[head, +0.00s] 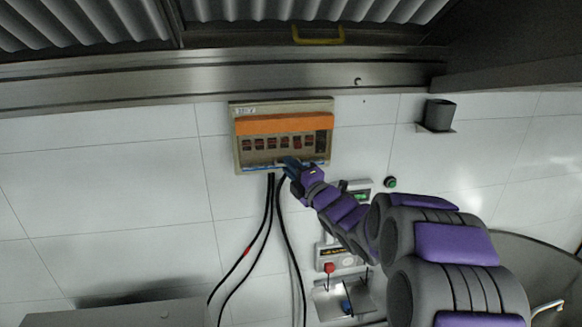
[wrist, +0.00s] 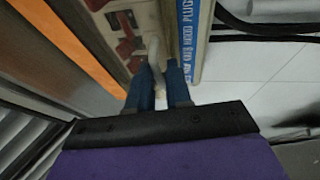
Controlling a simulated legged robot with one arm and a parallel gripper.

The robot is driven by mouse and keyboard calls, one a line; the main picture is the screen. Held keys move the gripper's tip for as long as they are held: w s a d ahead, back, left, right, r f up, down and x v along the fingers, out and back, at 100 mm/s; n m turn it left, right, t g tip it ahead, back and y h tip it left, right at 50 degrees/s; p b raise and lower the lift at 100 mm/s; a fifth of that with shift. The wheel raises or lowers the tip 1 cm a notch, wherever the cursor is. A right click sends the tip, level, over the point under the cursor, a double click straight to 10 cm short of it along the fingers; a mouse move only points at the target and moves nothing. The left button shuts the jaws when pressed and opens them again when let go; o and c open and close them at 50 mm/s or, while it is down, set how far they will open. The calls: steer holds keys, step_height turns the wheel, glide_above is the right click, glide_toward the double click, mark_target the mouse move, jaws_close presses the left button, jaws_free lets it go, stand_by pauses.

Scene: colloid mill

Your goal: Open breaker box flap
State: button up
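The breaker box (head: 242,159) is a beige case on the tiled wall, with an orange band (head: 284,124), a row of dark red switches and a blue strip along its lower edge. The blue printed strip (wrist: 194,40) also shows in the wrist view. My gripper (head: 290,163) is at the lower right of the box's front. In the wrist view, the two blue fingers (wrist: 160,72) stand apart around a pale tab (wrist: 155,48); whether they touch it is unclear. A separate flap cannot be made out clearly, nor its position.
Black cables (head: 268,210) hang below the box near my gripper. A green button (head: 390,182) and a dark cup-like holder (head: 438,115) are on the wall at right. A control box with a red knob (head: 329,267) is below. The wall left of the box is clear.

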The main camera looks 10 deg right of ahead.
steer(key=shift+c, duration=0.5)
jaws_close()
steer(key=shift+a+f, duration=0.1)
steer(key=shift+f, duration=0.15)
stand_by(0.8)
